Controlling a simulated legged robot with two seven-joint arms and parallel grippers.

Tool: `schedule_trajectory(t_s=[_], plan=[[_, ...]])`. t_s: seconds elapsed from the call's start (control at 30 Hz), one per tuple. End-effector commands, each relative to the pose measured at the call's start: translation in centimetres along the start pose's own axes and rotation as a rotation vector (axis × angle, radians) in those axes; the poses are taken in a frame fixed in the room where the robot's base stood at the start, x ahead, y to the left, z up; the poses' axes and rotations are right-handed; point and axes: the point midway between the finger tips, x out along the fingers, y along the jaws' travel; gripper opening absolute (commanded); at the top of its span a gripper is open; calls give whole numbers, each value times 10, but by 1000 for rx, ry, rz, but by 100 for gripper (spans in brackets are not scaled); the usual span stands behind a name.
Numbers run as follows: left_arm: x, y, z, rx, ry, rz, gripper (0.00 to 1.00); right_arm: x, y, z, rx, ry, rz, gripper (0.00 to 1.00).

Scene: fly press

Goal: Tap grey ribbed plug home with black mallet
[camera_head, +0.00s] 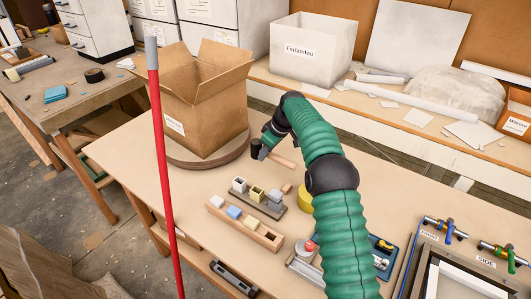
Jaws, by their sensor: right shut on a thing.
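My right gripper (269,139) is at the end of the green sleeved arm and points down over the table. It is shut on the mallet with a black head (256,149) and a pale wooden handle (284,161). The mallet is behind the small block holders and apart from them. A grey piece (275,199), perhaps the grey ribbed plug, is at the right end of a dark base (264,208), beside a yellow and a white block. Its ribs and how deep it sits are too small to tell. My left gripper is out of view.
A wooden rack (268,239) with blue and pale blocks lies in front of the dark base. An open cardboard box (200,100) stands on a round board behind. A red pole (161,150) rises in the foreground. Frames and clamps (445,228) crowd the right.

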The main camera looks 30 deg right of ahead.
Motion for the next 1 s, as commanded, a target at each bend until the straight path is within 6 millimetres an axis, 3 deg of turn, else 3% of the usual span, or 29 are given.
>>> schedule_trajectory(t_s=[0.53,0.77,1.0], plan=[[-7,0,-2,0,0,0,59,-5,0,1,-9,-1,-4,0],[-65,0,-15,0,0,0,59,-36,-6,28,-141,-19,-64,0],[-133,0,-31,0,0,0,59,-71,-37,73,-362,-22,-157,0]])
